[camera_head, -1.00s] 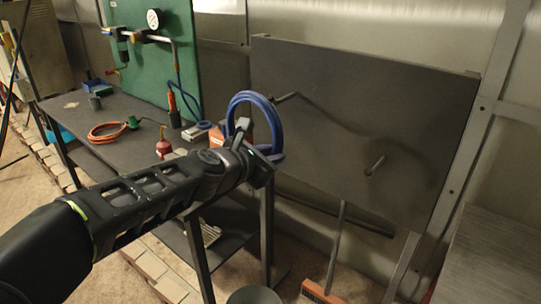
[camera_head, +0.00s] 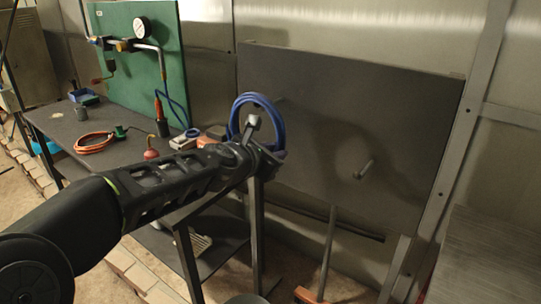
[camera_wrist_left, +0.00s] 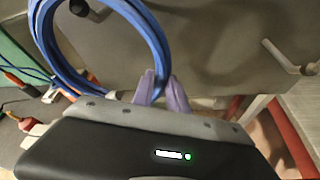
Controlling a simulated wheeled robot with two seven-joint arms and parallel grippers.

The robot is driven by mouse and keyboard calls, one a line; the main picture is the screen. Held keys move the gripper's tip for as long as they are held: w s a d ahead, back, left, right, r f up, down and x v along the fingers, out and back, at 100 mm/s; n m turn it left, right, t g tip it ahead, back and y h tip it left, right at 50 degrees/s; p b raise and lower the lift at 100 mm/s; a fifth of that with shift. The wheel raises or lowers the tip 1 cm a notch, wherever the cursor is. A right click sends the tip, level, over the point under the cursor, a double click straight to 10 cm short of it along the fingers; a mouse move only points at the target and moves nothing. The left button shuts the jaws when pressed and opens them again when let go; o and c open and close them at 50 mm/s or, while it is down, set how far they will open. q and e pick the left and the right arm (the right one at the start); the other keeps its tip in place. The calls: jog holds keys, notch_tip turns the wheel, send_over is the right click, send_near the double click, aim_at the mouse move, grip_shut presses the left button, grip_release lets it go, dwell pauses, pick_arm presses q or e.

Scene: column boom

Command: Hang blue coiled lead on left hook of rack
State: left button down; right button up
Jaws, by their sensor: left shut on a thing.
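The blue coiled lead (camera_head: 279,128) is a ring standing upright in front of the dark rack board (camera_head: 330,100). My left gripper (camera_head: 270,154) is shut on the lower part of the ring; its purple fingertips (camera_wrist_left: 163,92) pinch the strands in the wrist view. The left hook (camera_head: 281,99) is partly hidden behind the ring's upper right in the head view. In the wrist view the left hook (camera_wrist_left: 88,11) shows inside the loop's outline; I cannot tell whether the ring is around it. The right hook (camera_head: 365,169) is bare. My right gripper is out of view.
A dark workbench (camera_head: 98,168) at left carries an orange coil (camera_head: 94,143), a red funnel-like item (camera_head: 151,154) and small boxes. A green panel (camera_head: 125,70) with a gauge (camera_head: 141,27) stands behind it. A metal surface (camera_head: 490,265) is at lower right.

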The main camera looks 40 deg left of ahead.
pick_arm(q)
jog(key=shift+w, duration=2.15)
jog(key=shift+w+f+b, duration=0.6)
jog(key=shift+f+b, duration=0.1)
jog(key=shift+f, duration=0.05)
jog(key=c, duration=1.2)
grip_release()
jog(key=shift+f, duration=0.1)
jog(key=shift+c, duration=0.2)
